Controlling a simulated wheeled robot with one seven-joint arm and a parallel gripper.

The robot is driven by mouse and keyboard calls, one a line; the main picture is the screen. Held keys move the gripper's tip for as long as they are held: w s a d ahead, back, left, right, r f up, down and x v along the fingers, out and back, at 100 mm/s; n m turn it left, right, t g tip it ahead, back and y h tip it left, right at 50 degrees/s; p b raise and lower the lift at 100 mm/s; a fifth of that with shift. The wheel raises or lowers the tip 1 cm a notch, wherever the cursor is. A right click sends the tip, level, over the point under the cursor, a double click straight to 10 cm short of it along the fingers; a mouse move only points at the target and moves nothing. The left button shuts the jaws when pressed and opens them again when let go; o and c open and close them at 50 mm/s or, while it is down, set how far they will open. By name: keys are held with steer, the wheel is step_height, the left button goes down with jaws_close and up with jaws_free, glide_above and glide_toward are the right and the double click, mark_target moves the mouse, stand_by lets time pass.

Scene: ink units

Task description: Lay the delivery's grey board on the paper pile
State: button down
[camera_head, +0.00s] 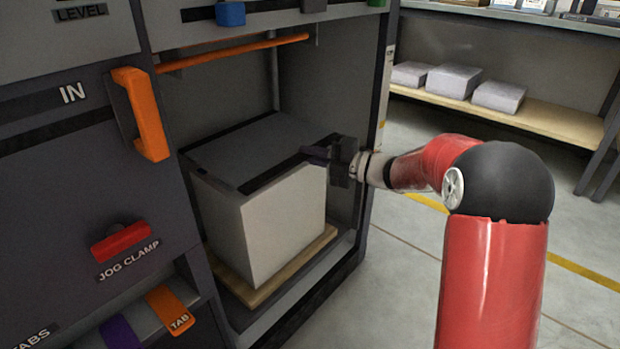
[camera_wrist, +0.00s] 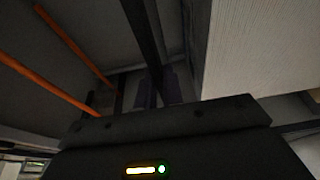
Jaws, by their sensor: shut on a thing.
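The white paper pile (camera_head: 285,225) stands on a pale wooden pallet (camera_head: 262,292) inside the machine's open bay. The dark grey board (camera_head: 255,145) is flat over the top of the pile, with black bands along its edges. I cannot tell whether it rests fully on the paper. My gripper (camera_head: 318,153) comes in from the right and is shut at the board's right edge. In the wrist view the pale side of the pile (camera_wrist: 255,45) fills the upper right. My gripper (camera_wrist: 155,90) is dark there, and its grip is hard to see.
An orange bar (camera_head: 235,52) crosses the bay above the pile. An orange handle (camera_head: 142,112) and a red clamp knob (camera_head: 122,242) stick out at left. A bay post (camera_head: 378,110) stands right of my gripper. A shelf (camera_head: 530,115) with wrapped stacks is behind; floor is clear at right.

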steer(key=shift+f+b, duration=0.35)
steer(key=shift+f, duration=2.4)
steer(key=shift+f, duration=0.15)
steer(key=c, duration=1.5)
jaws_free()
